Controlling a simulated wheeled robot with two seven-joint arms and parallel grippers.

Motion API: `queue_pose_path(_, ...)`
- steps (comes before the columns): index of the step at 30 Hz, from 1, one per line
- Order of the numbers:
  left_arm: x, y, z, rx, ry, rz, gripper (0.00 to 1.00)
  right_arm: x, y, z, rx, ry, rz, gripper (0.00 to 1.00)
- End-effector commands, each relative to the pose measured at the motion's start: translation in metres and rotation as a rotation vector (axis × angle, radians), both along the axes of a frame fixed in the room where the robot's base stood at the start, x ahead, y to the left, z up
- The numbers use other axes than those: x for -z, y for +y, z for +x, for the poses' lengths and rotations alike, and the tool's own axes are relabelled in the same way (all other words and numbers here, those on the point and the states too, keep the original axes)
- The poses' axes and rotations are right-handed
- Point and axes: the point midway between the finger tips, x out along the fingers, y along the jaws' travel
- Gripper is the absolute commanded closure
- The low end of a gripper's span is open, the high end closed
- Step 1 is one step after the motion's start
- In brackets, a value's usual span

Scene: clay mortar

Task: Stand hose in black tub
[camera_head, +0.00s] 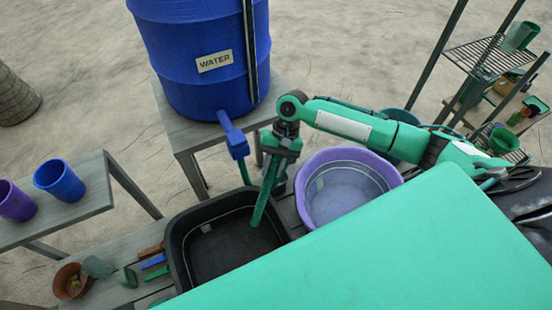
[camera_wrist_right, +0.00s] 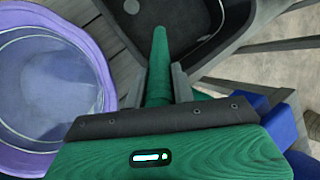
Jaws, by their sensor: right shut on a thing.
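The black tub (camera_head: 178,252) stands on the slatted bench. My right gripper (camera_head: 277,160) is above the tub's back right side, shut on the green hose (camera_head: 261,205). The hose slants down from the jaws, and its lower end overlaps the tub's inside. I cannot tell whether that end touches the tub floor. In the right wrist view the hose (camera_wrist_right: 159,60) extends from between the fingers (camera_wrist_right: 165,95) toward the black tub (camera_wrist_right: 232,25). My left gripper is not in view.
A purple basin (camera_head: 312,215) stands right of the tub. A blue water barrel (camera_head: 205,95) with a blue tap (camera_head: 233,138) stands behind; a short green piece (camera_head: 244,173) shows below the tap. Blue and purple cups (camera_head: 60,180) stand left, small blocks (camera_head: 154,262) nearer the tub.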

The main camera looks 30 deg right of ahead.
Motion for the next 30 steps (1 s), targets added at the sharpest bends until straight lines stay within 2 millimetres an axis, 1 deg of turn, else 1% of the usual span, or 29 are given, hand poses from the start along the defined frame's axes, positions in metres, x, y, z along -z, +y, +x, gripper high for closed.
queue_pose_path(1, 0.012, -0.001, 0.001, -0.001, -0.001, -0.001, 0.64, 0.011, 0.003, -0.002, -0.001, -0.001, 0.001, 0.93)
queue_pose_path(5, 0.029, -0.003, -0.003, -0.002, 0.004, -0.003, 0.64, 0.025, 0.01, -0.005, -0.001, -0.002, 0.001, 0.93)
queue_pose_path(12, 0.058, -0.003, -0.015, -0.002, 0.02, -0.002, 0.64, 0.049, 0.022, -0.013, -0.001, -0.002, 0.001, 0.93)
queue_pose_path(14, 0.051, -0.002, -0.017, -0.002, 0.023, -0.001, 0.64, 0.049, 0.025, -0.015, 0.0, 0.001, 0.001, 0.93)
queue_pose_path(15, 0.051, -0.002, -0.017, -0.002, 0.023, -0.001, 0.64, 0.053, 0.027, -0.016, 0.0, 0.001, 0.002, 0.93)
queue_pose_path(24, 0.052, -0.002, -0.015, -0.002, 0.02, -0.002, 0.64, 0.085, 0.042, -0.025, 0.001, 0.002, 0.001, 0.93)
queue_pose_path(30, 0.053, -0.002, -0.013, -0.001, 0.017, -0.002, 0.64, 0.101, 0.051, -0.029, 0.001, 0.0, 0.001, 0.93)
